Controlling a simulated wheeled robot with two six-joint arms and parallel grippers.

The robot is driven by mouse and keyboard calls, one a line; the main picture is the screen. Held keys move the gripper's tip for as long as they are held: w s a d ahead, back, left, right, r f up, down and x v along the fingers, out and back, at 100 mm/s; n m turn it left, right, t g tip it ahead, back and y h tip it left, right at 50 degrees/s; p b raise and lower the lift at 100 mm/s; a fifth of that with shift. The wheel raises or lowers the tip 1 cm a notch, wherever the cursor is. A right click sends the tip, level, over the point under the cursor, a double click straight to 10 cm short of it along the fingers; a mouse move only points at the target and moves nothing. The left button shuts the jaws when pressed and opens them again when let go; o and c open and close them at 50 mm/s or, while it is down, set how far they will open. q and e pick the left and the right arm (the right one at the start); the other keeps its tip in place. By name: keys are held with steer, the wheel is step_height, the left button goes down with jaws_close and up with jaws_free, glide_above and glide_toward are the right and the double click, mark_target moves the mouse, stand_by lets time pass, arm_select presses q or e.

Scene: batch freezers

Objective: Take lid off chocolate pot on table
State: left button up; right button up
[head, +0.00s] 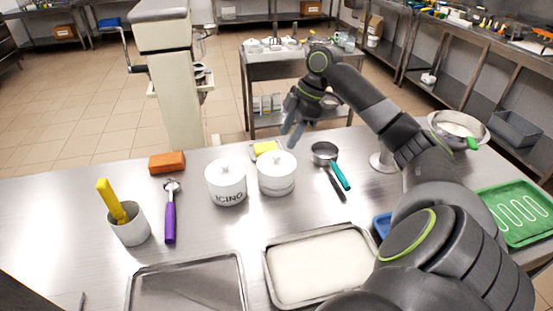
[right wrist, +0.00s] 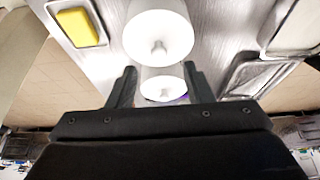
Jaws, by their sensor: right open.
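Two white lidded pots stand side by side on the steel table. The left pot (head: 226,187) shows lettering that ends in "ICINO". The right pot (head: 277,178) shows no lettering that I can read, so I cannot confirm which is the chocolate pot. Both have lids on, each with a small knob. My right gripper (head: 293,127) is open and empty, above and beyond the right pot. In the right wrist view, one white pot (right wrist: 160,38) is large beyond my fingertips (right wrist: 160,84), and the other (right wrist: 163,92) shows between the fingers. My left gripper is not in view.
A yellow sponge (head: 265,147) lies just behind the right pot. A small pan (head: 325,152) and a teal-handled tool (head: 341,176) lie to the right. A purple-handled scoop (head: 170,220), an orange block (head: 167,162) and a white cup (head: 130,230) are left. Trays (head: 265,275) line the front.

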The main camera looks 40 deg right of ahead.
mark_target(277, 155)
steer(key=shift+x, duration=0.85)
steer(key=shift+w+a+f+p, duration=0.15)
steer(key=shift+a+f+p, duration=0.15)
steer(key=shift+p, duration=0.1)
steer(key=p+x, duration=0.1)
steer(key=x, duration=0.3)
steer(key=shift+w, duration=0.1)
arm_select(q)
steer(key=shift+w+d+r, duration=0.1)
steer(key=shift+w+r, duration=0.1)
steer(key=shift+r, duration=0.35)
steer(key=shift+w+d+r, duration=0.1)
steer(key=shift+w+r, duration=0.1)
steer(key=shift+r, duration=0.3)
arm_select(e)
jaws_close()
